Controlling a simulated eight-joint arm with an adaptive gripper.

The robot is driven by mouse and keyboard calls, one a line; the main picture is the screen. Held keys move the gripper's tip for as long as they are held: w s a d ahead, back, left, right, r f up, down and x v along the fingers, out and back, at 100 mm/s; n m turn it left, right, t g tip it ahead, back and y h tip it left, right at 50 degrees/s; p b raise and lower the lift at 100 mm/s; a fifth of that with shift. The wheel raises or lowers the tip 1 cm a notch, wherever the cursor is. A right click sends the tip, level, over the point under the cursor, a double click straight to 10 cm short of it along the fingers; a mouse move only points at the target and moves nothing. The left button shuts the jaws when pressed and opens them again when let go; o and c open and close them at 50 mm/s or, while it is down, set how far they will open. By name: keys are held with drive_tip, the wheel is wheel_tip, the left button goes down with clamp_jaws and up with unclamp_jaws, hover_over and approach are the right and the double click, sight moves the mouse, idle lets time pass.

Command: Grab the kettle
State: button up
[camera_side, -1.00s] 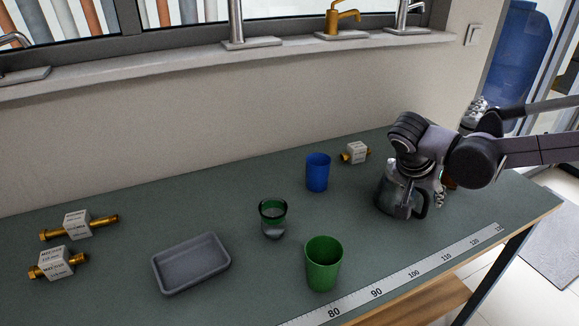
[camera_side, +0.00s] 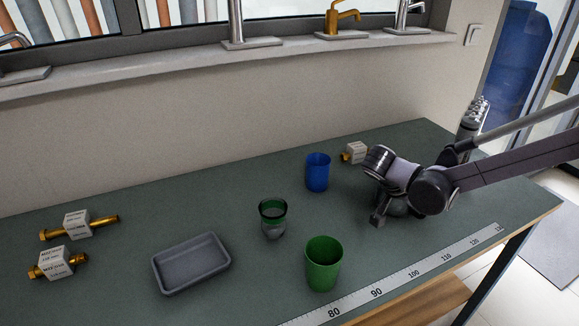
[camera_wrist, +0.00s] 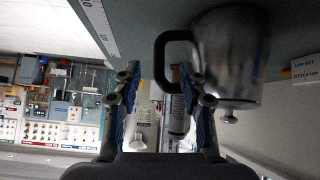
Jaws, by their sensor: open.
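The kettle (camera_wrist: 230,55) is a shiny metal pot with a dark handle (camera_wrist: 163,60); it shows large at the upper right of the wrist view. In the side view my arm hides most of it. My gripper (camera_wrist: 160,78) is open, with the handle showing between its two blue-padded fingers in the wrist view. The kettle's body is to the right of the fingers there. I cannot tell how deep the handle is between the fingers, and no contact is visible.
A blue cup (camera_side: 317,172) and a tagged brass fitting (camera_side: 355,152) stand left of my arm. A green cup (camera_side: 323,264), a dark green glass (camera_side: 272,219) and a grey tray (camera_side: 191,264) are farther left. A ruler strip (camera_side: 400,281) runs along the front edge.

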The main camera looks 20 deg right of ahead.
drive_tip(key=shift+x, duration=2.2)
drive_tip(key=shift+d+r, duration=0.1)
clamp_jaws()
